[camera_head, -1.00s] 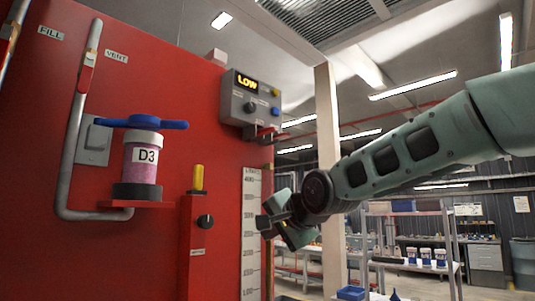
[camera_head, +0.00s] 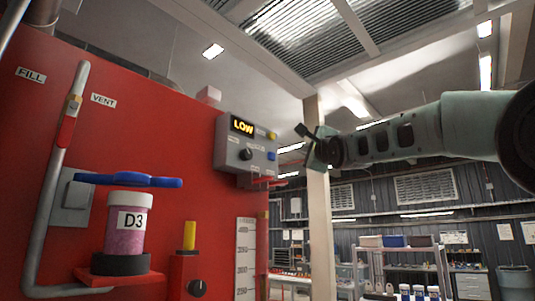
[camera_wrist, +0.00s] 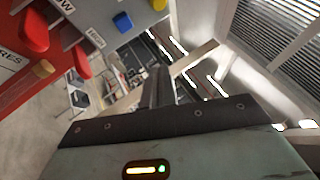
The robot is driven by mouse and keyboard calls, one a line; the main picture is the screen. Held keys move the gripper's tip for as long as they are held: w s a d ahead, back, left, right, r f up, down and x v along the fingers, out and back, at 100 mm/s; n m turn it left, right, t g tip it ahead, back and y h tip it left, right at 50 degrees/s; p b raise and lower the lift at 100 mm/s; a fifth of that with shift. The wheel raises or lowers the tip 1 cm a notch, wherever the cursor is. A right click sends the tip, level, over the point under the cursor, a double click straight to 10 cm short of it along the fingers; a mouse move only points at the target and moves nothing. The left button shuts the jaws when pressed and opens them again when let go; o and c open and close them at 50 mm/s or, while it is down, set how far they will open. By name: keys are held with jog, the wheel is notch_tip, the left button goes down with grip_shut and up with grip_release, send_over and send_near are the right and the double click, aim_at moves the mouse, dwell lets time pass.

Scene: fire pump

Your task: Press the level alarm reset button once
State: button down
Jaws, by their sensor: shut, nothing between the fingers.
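A grey control box (camera_head: 230,145) is mounted at the right edge of the red tank. The small labels are too blurred to tell which button is the level alarm reset. My gripper (camera_head: 308,131) is shut and empty, raised to the right of the box and apart from it. In the wrist view, the blue button (camera_wrist: 123,22) and yellow button (camera_wrist: 159,4) lie beyond the fingers (camera_wrist: 158,80), toward the upper left.
Red handles (camera_head: 268,183) project below the box. A jar marked D3 (camera_head: 124,235) with a blue handle (camera_head: 128,181) above stands on a red shelf. A yellow-topped post (camera_head: 189,236) stands nearby. A pale column (camera_head: 318,215) and shelving are behind my arm.

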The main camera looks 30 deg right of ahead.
aim_at(271, 156)
jog(key=shift+r, duration=0.25)
jog(key=shift+w+a+p, duration=0.1)
jog(key=shift+w+a, duration=0.4)
jog(key=shift+w, duration=0.85)
jog(key=shift+w+a+p, duration=0.15)
jog(key=shift+w+a, duration=0.3)
jog(key=shift+w, duration=0.95)
jog(key=shift+w+a+p, duration=0.1)
jog(key=shift+w+a, duration=0.4)
jog(key=shift+w, duration=0.85)
jog(key=shift+w, duration=0.1)
jog(key=shift+w+a, duration=0.15)
jog(key=shift+w, duration=0.15)
